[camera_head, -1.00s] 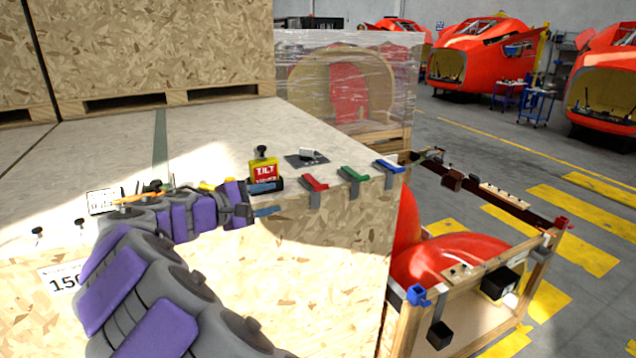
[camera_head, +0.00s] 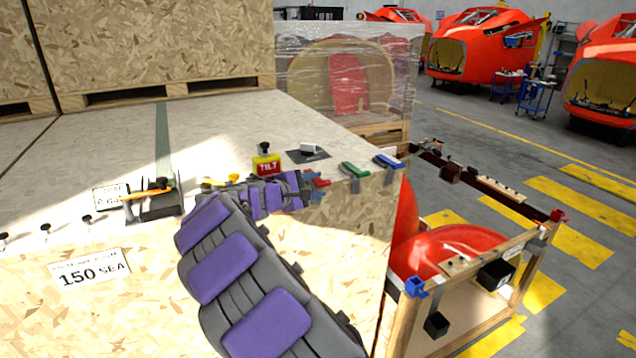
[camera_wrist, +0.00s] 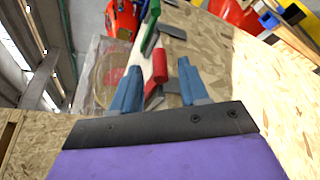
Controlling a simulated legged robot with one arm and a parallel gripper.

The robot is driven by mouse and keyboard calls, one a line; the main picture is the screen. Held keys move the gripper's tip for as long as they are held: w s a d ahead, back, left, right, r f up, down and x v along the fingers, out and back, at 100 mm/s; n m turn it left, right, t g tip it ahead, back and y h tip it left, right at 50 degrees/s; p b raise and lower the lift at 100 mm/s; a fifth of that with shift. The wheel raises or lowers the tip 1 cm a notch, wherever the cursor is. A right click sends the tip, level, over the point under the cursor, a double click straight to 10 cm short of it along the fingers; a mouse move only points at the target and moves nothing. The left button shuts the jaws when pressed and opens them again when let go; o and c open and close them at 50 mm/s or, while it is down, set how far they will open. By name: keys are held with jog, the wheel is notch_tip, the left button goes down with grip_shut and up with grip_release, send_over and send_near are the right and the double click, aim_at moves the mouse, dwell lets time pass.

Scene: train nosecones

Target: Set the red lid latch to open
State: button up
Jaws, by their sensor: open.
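The red latch (camera_head: 320,183) sits on the front top edge of the wooden crate (camera_head: 350,225), left of a green latch (camera_head: 355,169) and a blue latch (camera_head: 389,161). My arm partly covers it in the head view. In the wrist view the red latch (camera_wrist: 159,63) shows between the two blue fingers of my gripper (camera_wrist: 156,88), nearer the left finger. The green latch (camera_wrist: 152,18) is beyond it. My gripper is open, with a finger on each side of the red latch. I cannot tell whether either finger touches it.
A yellow TILT indicator (camera_head: 266,165) stands on the crate top behind my arm. A dark plate with a light block (camera_head: 308,152) lies farther back. An orange-handled tool (camera_head: 147,194) lies to the left. An open frame with red nosecone parts (camera_head: 455,250) stands right of the crate.

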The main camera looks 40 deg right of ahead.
aim_at(330, 182)
jog(key=x, duration=0.5)
jog(key=shift+s+d, duration=0.25)
jog(key=shift+d, duration=0.15)
jog(key=v, duration=0.3)
jog(key=shift+w, duration=0.2)
jog(key=c, duration=0.5)
jog(key=shift+a, duration=0.1)
jog(key=c, duration=0.3)
jog(key=shift+s, duration=0.1)
grip_shut()
